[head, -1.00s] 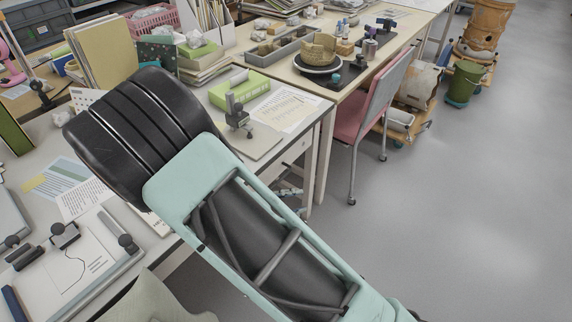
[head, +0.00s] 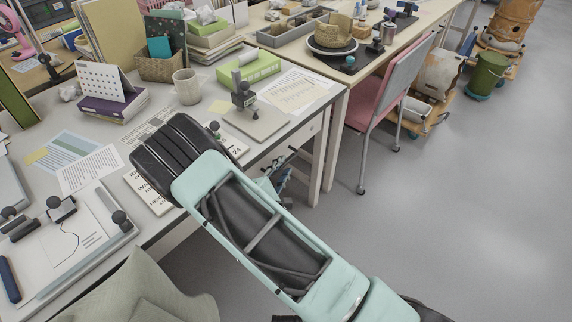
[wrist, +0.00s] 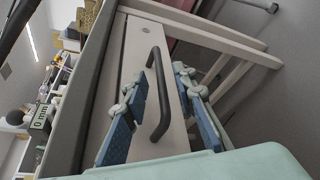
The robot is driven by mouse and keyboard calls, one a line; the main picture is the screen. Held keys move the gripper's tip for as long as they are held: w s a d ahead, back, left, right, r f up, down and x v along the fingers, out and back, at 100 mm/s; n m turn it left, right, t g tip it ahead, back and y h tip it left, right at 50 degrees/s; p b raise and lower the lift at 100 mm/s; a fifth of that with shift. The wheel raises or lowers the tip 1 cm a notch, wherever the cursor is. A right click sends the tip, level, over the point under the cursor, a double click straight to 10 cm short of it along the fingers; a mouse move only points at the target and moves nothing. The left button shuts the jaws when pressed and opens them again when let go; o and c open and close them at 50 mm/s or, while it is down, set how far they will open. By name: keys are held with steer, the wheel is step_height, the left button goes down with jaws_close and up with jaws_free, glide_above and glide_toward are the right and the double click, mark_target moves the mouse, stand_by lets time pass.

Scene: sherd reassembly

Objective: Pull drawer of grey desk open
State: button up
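The grey desk (head: 300,118) stands at the left in the head view, its top edge also in the wrist view (wrist: 88,85). Its pale drawer front (wrist: 140,42) fills the middle of the wrist view, with a dark bar handle (wrist: 158,95) and a small round lock. The drawer looks closed. My gripper (wrist: 168,112) is open, with one blue-padded finger on each side of the handle. A gap shows between the handle and the pads, so it is not gripped. In the head view my gripper (head: 280,172) is small beside the desk front, partly behind my arm.
A pink and grey chair (head: 388,92) stands right of the desk by a second table. Desk legs (head: 330,150) stand close to my gripper. A mug (head: 187,87) and a clamp stand (head: 245,105) are on the desktop.

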steer(key=shift+x, duration=1.5)
steer(key=shift+c, duration=0.2)
jaws_close()
